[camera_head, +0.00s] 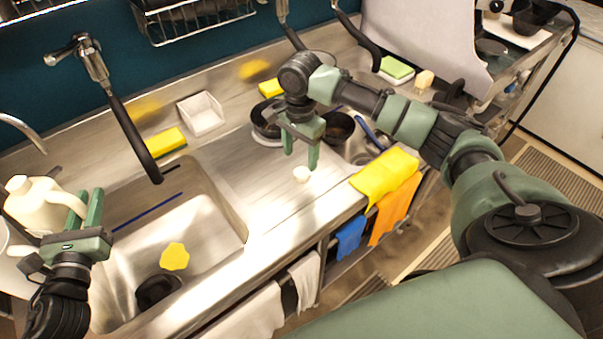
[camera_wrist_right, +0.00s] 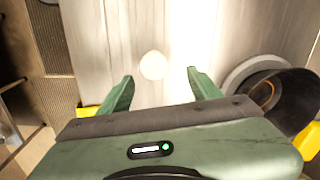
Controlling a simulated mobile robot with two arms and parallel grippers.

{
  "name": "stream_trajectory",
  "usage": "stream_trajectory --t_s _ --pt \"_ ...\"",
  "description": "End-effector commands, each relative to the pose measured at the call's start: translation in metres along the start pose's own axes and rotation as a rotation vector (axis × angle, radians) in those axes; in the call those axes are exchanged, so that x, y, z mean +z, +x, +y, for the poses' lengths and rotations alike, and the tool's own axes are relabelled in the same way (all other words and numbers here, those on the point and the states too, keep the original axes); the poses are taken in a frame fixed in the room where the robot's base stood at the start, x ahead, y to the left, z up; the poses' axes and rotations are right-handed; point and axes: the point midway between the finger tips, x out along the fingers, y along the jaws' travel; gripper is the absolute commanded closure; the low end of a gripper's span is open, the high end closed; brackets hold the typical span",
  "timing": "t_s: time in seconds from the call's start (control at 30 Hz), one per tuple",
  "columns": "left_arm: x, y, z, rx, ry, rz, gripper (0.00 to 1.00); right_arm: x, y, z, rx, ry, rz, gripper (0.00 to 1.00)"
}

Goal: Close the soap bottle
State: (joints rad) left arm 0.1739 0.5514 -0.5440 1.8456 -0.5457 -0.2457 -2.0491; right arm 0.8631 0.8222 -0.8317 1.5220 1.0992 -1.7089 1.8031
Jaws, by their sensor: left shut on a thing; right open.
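The cream soap bottle (camera_head: 38,205) is at the far left of the head view, at the left side of the sink. My left gripper (camera_head: 88,208) is shut on the bottle, at its right side. A small white round cap (camera_head: 301,174) lies on the steel counter; it also shows in the right wrist view (camera_wrist_right: 153,65). My right gripper (camera_head: 302,160) is open above the counter, pointing down, with the cap close to its fingertips. In the right wrist view the cap lies ahead of and between the open fingers (camera_wrist_right: 157,85), not gripped.
The sink basin (camera_head: 210,222) holds a yellow cloth (camera_head: 174,256). Dark pans (camera_head: 338,128) stand behind my right gripper. A yellow cloth (camera_head: 383,176) hangs over the counter edge. A white holder (camera_head: 201,114) and yellow sponge (camera_head: 166,142) are at the back. Counter around the cap is clear.

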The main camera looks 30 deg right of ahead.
Motion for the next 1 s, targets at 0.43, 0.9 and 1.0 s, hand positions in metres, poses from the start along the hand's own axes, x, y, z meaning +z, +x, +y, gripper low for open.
stream_trajectory --t_s 0.43,0.9,1.0 --pt "0.021 0.000 0.000 -0.001 0.004 -0.005 1.00 0.004 0.048 0.009 0.002 0.000 0.001 0.36" --pt "0.021 0.000 0.000 -0.001 0.004 -0.005 1.00 0.004 0.051 0.008 0.000 -0.001 0.001 0.59" --pt "0.021 0.000 0.000 -0.001 0.003 -0.005 1.00 0.004 0.051 0.008 0.000 -0.001 0.001 0.86"
